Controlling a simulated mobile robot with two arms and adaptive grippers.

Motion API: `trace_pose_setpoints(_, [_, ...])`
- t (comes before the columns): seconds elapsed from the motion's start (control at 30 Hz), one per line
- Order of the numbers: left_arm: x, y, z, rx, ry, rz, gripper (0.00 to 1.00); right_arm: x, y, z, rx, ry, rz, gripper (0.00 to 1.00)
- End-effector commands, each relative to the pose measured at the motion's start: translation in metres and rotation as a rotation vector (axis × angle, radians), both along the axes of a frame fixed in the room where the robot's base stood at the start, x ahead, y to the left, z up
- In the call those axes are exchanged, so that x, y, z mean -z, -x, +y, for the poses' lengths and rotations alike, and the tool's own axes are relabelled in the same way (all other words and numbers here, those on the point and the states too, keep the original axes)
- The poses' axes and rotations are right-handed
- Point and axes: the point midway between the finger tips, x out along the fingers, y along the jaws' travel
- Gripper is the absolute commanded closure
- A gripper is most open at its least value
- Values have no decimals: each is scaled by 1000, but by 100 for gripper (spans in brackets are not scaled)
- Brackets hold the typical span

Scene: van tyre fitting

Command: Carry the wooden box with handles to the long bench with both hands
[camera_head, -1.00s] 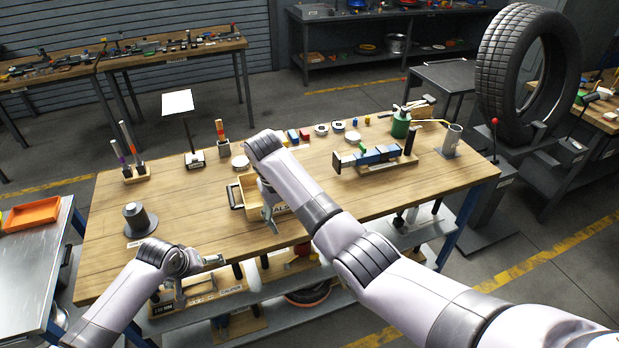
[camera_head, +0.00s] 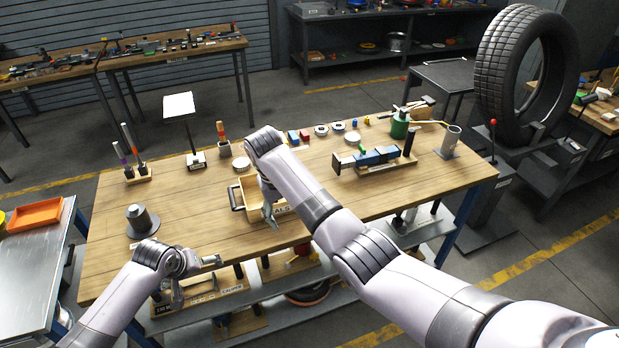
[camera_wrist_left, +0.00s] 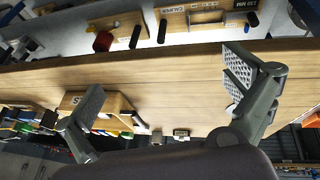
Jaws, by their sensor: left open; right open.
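The wooden box (camera_head: 246,187) stands on the wood-topped bench (camera_head: 330,200) near its middle. A dark handle shows at its left end, and a label partly reading "ALS" is on its front. My right arm hides its right part. My right gripper (camera_head: 269,215) is open at the box's front, pointing down; I cannot tell whether it touches. My left gripper (camera_head: 212,262) is open at the bench's front edge, left of and nearer than the box. In the left wrist view the open fingers (camera_wrist_left: 168,98) are empty, and the box (camera_wrist_left: 112,103) shows partly behind one finger.
Two more wood-topped benches (camera_head: 175,48) with tools stand at the back left. A grey weight-like part (camera_head: 139,217) and tool holders stand left of the box. A blue-and-black device (camera_head: 375,157) and green can (camera_head: 399,127) are to the right. A tyre (camera_head: 497,70) stands far right.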

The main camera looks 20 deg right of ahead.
Motion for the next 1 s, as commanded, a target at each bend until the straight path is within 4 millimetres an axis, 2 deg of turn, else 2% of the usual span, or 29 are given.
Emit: trace_pose_setpoints(1.0, [-82, 0, 0, 0, 0, -1, 0, -2, 0, 0, 0, 0, 0, 31])
